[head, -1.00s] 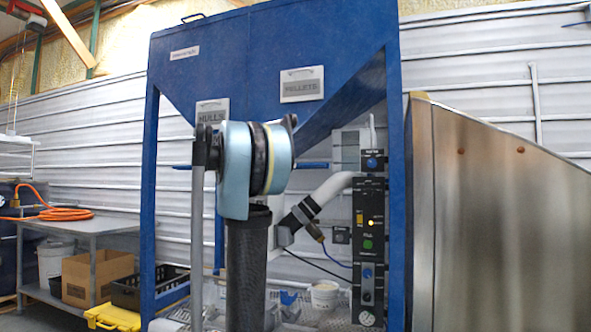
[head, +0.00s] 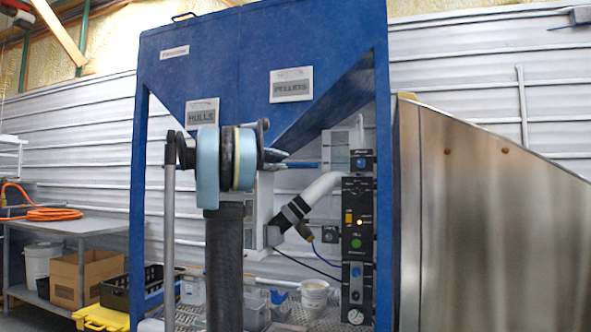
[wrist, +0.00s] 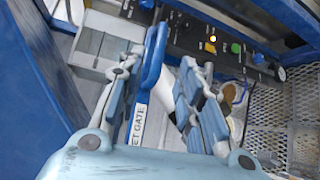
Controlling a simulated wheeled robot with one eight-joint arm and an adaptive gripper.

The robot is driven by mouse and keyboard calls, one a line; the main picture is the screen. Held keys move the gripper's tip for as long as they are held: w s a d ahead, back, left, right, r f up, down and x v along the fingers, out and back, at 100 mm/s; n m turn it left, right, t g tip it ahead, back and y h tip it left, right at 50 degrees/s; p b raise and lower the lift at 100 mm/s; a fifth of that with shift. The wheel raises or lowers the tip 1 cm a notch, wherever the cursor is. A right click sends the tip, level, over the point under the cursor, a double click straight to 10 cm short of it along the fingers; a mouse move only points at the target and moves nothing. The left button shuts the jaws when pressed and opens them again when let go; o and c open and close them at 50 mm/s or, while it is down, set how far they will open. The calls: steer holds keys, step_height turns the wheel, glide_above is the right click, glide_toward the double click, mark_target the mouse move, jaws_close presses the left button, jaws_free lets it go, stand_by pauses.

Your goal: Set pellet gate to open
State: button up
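The pellet gate's blue handle (wrist: 154,55) shows in the wrist view as a loop-shaped bar, beside a white label (wrist: 138,125) whose visible letters read "ET GATE". My gripper (wrist: 160,78) is open, one finger on each side of the handle. I cannot tell whether either finger touches it. In the head view, a short blue bar (head: 305,165) shows under the hopper's PELLETS sign (head: 291,85). My arm hides most of the gripper and the gate area there.
The blue hopper (head: 240,60) stands on blue legs. A black control panel (head: 357,240) with lit buttons is on its right leg side. A steel cabinet (head: 480,220) stands at right. A bench (head: 60,228) with an orange hose is at left.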

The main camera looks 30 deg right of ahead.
mark_target(297, 165)
steer(key=d, duration=0.3)
steer(key=d+f, duration=0.1)
steer(key=d, duration=0.2)
steer(key=s+d, duration=0.1)
steer(key=d, duration=0.2)
steer(key=shift+f, duration=0.15)
jaws_close()
